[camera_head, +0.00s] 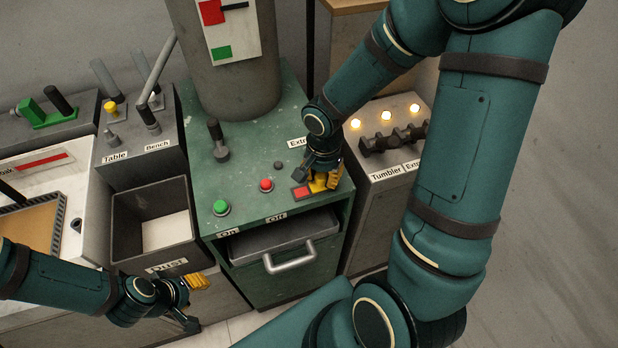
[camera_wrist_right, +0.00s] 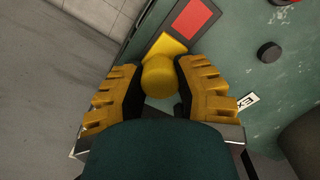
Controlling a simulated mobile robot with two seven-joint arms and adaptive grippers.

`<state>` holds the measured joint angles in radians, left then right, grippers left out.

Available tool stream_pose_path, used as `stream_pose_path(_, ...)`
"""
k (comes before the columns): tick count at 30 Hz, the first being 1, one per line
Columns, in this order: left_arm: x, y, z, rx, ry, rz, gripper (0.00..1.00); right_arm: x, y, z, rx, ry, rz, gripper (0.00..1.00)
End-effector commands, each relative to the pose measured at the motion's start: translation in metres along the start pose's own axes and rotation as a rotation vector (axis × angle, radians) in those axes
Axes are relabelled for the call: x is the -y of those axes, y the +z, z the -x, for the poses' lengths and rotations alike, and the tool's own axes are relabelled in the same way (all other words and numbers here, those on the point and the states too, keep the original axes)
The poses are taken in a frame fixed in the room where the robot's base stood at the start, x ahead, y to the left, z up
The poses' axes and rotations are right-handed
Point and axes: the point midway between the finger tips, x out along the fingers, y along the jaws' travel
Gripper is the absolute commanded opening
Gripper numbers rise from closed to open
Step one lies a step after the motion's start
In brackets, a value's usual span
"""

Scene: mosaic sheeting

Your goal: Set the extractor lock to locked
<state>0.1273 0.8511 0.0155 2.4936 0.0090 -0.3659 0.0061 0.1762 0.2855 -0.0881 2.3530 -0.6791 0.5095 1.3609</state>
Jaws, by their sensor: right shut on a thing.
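The extractor lock is a yellow knob (camera_wrist_right: 158,75) on a yellow plate with a red patch (camera_wrist_right: 193,20) beside it, on the green cabinet top. In the head view the red patch (camera_head: 300,192) shows just left of the yellow part (camera_head: 318,184). My right gripper (camera_head: 322,180) reaches down over the knob and hides much of it. In the right wrist view its yellow-padded fingers (camera_wrist_right: 160,85) are on both sides of the knob, shut on it. My left gripper (camera_head: 193,303) is empty, fingers apart, low in front of the dust bin.
The green cabinet (camera_head: 194,155) has a green button (camera_head: 221,207), a red button (camera_head: 266,185) and a dark lever (camera_head: 216,140). A drawer with a handle (camera_head: 290,260) is below. The dust bin (camera_head: 150,205) is left; a grey lamp box (camera_head: 372,195) is right.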

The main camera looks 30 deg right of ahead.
Motion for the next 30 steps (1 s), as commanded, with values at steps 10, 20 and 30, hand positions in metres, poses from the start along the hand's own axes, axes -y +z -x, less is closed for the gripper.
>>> stream_pose_path(10,0.0,0.0,0.0,0.0,0.0,0.0,0.47,-0.005,-0.003,-0.001,0.0,0.004,-0.002,0.43)
stream_pose_path(20,0.0,0.0,0.0,0.0,0.0,0.0,0.47,-0.004,-0.003,0.0,0.0,0.002,0.0,0.66)
stream_pose_path(30,0.0,0.0,0.0,0.0,0.0,0.0,0.47,-0.003,-0.004,0.035,-0.005,-0.004,-0.001,0.66)
